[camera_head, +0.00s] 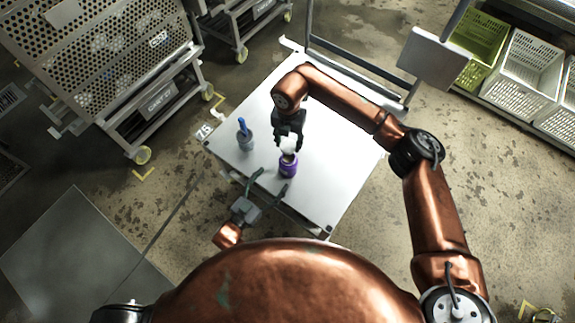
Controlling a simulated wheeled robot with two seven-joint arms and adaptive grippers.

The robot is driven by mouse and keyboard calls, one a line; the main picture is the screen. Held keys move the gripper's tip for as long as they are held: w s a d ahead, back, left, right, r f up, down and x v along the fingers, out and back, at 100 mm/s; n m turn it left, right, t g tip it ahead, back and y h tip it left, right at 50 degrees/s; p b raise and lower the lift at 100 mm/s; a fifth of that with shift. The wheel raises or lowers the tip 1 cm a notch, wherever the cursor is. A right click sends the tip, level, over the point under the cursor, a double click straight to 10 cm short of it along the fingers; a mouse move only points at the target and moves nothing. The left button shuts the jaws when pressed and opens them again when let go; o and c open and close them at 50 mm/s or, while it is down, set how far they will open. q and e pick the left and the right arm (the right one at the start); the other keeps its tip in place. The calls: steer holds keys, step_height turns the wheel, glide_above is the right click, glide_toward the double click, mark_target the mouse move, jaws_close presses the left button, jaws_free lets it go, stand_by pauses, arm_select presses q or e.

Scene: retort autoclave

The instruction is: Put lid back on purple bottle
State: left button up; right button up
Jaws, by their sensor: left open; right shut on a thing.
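A purple bottle (288,167) stands upright on the white table (330,178), near its middle. A white lid (288,144) is between the fingertips of my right gripper (289,141), which is shut on it from the far side. The lid is over or just beyond the bottle's top; I cannot tell whether they touch. A dark patch shows at the bottle's top. My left gripper (268,186) is open and empty at the table's near edge, its fingers pointing toward the table, just left of and nearer than the bottle.
A grey cup with a blue object in it (245,138) stands on the table to the left of the bottle. The right part of the table is clear. Perforated metal carts (115,60) stand at the left, and crates (525,62) sit on a shelf at the upper right.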

mark_target(284, 165)
arm_select(q)
steer(key=x, duration=1)
steer(key=shift+w+d, duration=0.25)
steer(key=shift+c, duration=0.3)
steer(key=c, duration=1.7)
steer(key=shift+c, duration=0.2)
arm_select(e)
steer(key=shift+f, duration=2.5)
